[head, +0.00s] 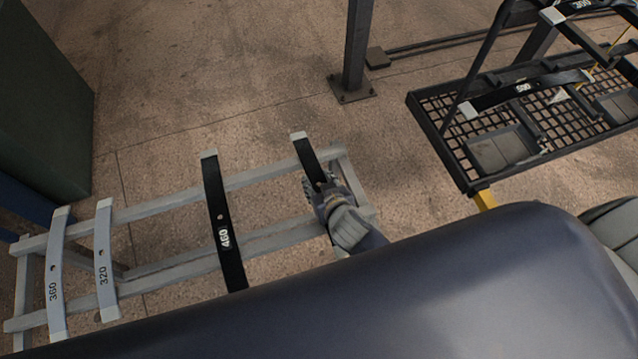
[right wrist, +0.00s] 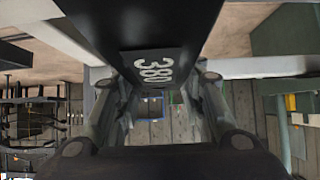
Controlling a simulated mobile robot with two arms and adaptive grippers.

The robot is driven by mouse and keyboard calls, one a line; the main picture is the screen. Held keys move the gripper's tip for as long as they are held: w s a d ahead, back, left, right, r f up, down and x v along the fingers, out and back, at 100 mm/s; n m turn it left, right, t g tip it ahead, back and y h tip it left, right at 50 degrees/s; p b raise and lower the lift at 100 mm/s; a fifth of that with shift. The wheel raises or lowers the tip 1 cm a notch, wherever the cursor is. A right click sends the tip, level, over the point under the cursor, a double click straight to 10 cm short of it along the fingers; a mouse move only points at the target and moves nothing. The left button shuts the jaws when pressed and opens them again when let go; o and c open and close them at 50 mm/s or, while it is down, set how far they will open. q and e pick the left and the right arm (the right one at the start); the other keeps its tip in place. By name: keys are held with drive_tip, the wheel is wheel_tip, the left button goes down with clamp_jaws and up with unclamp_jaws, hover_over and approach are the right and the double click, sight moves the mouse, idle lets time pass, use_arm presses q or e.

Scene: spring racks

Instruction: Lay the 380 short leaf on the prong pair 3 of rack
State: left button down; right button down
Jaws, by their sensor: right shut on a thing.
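My right gripper (head: 328,192) is shut on a dark leaf (head: 308,153) with a pale tip, at the right end of the grey rack (head: 165,262). In the right wrist view the leaf (right wrist: 150,35) reads 380 and runs between the fingers (right wrist: 155,90). In the head view the leaf lies across the line of the far rail; I cannot tell whether it touches. The gripper hides its near part. Further left on the rack lie a black 460 leaf (head: 214,190), a grey 320 leaf (head: 104,262) and a grey 360 leaf (head: 57,275). My left gripper is not in view.
A black mesh-shelved cart (head: 440,130) with more leaves, one of them black (head: 540,85), stands at the right. A steel post (head: 357,45) rises behind the rack. A dark green cabinet (head: 40,95) stands at the left. The floor behind the rack is clear.

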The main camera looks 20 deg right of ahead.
wheel_tip(320, 180, up, 3)
drive_tip(key=shift+w+r, duration=0.1)
drive_tip(key=s+d+r+b, duration=0.1)
drive_tip(key=s+d+b, duration=0.1)
drive_tip(key=s, duration=0.5)
drive_tip(key=s+d+b, duration=0.2)
drive_tip(key=s+d, duration=0.2)
drive_tip(key=s, duration=0.4)
drive_tip(key=shift+r, duration=0.35)
